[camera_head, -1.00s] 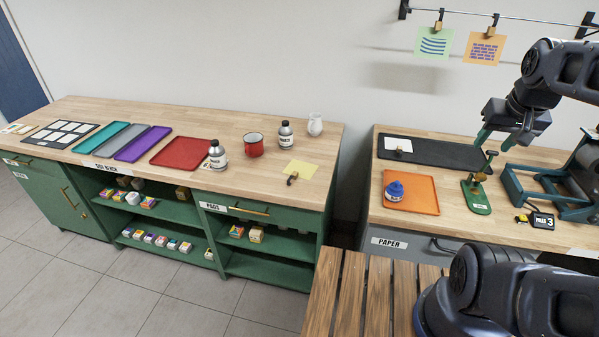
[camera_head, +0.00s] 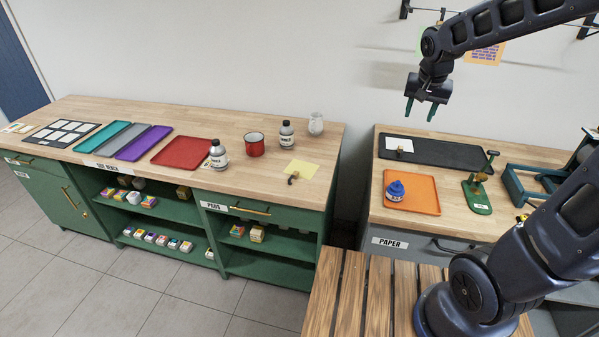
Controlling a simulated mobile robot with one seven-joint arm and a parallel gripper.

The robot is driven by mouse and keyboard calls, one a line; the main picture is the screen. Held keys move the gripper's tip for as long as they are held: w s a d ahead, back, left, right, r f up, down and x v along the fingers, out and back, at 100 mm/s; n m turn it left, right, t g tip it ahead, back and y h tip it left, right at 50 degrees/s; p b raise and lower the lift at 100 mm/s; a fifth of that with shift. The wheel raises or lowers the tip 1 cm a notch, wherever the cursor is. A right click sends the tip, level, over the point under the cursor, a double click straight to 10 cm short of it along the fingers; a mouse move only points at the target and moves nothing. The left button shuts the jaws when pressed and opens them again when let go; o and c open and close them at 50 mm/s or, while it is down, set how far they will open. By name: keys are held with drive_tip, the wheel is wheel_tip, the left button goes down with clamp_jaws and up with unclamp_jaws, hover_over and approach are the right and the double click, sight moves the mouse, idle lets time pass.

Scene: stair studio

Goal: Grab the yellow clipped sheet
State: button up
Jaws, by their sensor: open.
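The yellow sheet (camera_head: 302,168) lies flat on the right end of the long wooden counter. A small dark and brass clip (camera_head: 293,177) sits at its front-left edge. My gripper (camera_head: 421,112) hangs open and empty, fingers pointing down, in the air above the black tray on the right-hand bench. It is well to the right of the yellow sheet and higher than it, touching nothing.
Two bottles (camera_head: 286,134) (camera_head: 218,155), a red mug (camera_head: 254,144) and a clear jar (camera_head: 316,124) stand near the sheet. The right bench holds a black tray (camera_head: 455,152), an orange tray (camera_head: 425,187) and a green-based tool (camera_head: 476,197). A gap separates the counters.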

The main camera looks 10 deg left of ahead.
drive_tip(key=w+a+f, duration=0.4)
drive_tip(key=a, duration=0.5)
drive_tip(key=t, duration=0.1)
approach(296, 172)
drive_tip(key=shift+m+h, duration=0.3)
drive_tip(key=shift+h, duration=0.1)
drive_tip(key=x, duration=0.8)
drive_tip(key=shift+w+a+f, duration=0.3)
drive_tip(key=shift+f, duration=0.05)
clamp_jaws()
